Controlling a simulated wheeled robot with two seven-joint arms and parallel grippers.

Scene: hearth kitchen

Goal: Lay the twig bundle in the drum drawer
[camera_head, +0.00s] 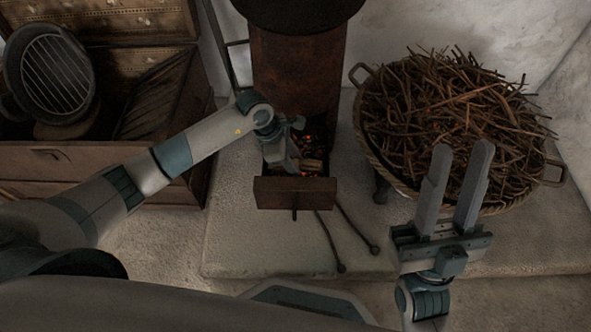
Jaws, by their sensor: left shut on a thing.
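The drum drawer (295,193) is pulled out from the foot of the rusty drum (298,75), with an orange glow behind it. My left gripper (284,160) reaches down into the drawer and is shut. A short brown woody piece, apparently the twig bundle (312,165), shows beside its fingers inside the drawer. The fingertips and most of the bundle are hidden by the gripper and the drawer front, so I cannot tell whether it touches the drawer floor. My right gripper (462,165) is open and empty, its fingers in front of the twig basket.
A wicker basket (372,160) heaped with loose twigs stands right of the drum. Two dark fire tools (350,232) lie on the pale stone slab (235,240). A wooden chest (60,165) with a round grill pan (52,70) stands at left.

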